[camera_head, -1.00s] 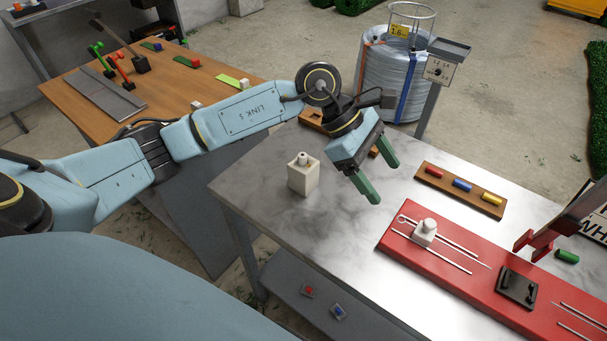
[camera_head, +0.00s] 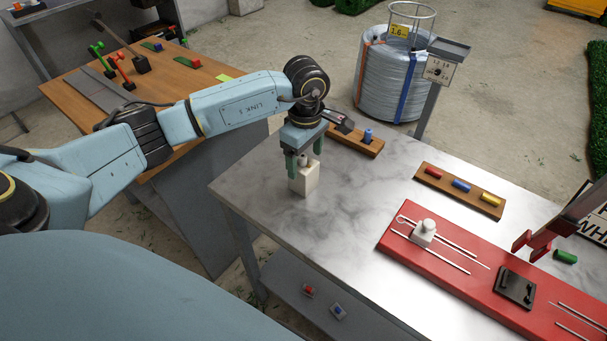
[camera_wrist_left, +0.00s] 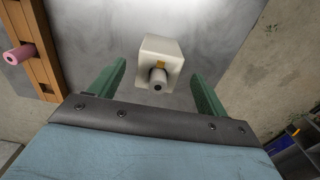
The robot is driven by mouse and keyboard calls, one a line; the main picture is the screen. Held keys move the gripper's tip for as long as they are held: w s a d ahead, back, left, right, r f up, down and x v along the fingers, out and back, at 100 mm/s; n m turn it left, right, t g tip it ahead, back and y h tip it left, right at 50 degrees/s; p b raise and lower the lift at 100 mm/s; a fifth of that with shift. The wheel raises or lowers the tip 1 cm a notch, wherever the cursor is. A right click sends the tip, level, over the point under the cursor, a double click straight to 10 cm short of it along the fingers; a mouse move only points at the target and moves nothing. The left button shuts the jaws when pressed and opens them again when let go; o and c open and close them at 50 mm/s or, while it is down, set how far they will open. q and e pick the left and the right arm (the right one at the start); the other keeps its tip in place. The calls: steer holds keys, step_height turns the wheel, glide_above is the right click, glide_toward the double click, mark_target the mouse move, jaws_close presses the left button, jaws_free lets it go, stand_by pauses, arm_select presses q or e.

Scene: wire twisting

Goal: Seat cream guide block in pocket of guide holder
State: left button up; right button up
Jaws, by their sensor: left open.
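The cream guide block (camera_head: 304,180) stands upright on the grey marbled table near its left edge, with a short round post on top. My left gripper (camera_head: 304,163) points down at it, with its green fingers open on either side of its upper part. In the left wrist view the block (camera_wrist_left: 163,60) shows between and beyond the open fingers (camera_wrist_left: 157,88), with a gap on each side. A wooden holder (camera_head: 345,136) lies behind, partly hidden by my wrist. I cannot tell for sure which piece is the guide holder. My right gripper is not in view.
A red base (camera_head: 400,243) carries a white block (camera_head: 423,232), thin rods and a black plate (camera_head: 516,287). A wooden rack (camera_head: 460,190) holds red, blue and yellow cylinders. A red-ended fixture (camera_head: 538,243) stands at right. The table's middle is clear.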

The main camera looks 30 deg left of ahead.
mark_target(303, 170)
arm_select(q)
steer(key=f, duration=0.5)
steer(key=shift+w+a+f+p, duration=0.15)
steer(key=shift+a+p, duration=0.15)
steer(key=shift+p, duration=0.1)
steer(key=c, duration=1.2)
